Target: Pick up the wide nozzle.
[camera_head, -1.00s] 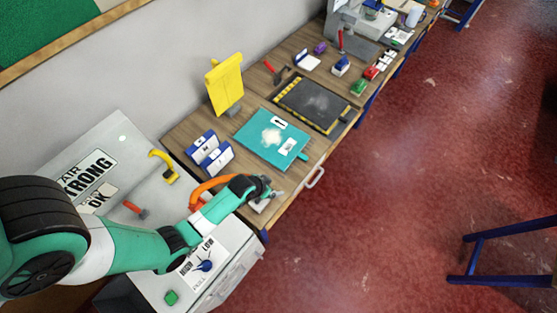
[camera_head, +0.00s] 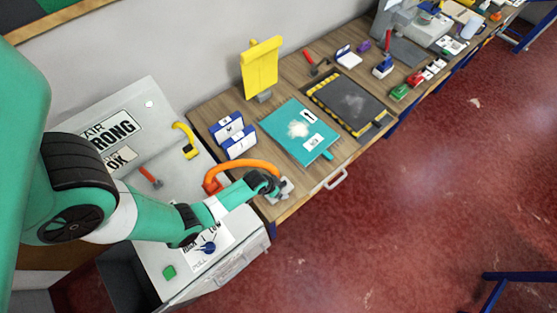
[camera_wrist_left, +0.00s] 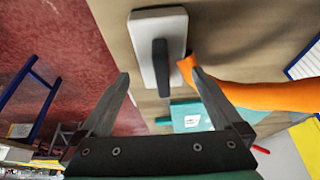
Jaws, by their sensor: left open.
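A pale block with a dark upright bar (camera_wrist_left: 160,62) lies on the wooden bench in the left wrist view; it looks like the wide nozzle, though I cannot be certain. The thick orange hose (camera_wrist_left: 265,96) ends close beside its right edge. My left gripper (camera_wrist_left: 160,74) is open and empty, with its two fingers spread to either side of the bar's line. In the head view my left gripper (camera_head: 277,188) is by the bench's near edge, at the pale block (camera_head: 288,188), partly hiding it. The orange hose (camera_head: 243,163) arches behind my wrist. My right gripper is not in view.
A teal mat (camera_head: 288,149) lies beyond the gripper, with a dark tray (camera_head: 330,113) past it. Blue-and-white binders (camera_head: 240,147) and a yellow stand (camera_head: 259,70) are near the wall. A grey cabinet top (camera_head: 165,138) is at left. Red floor is open at right.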

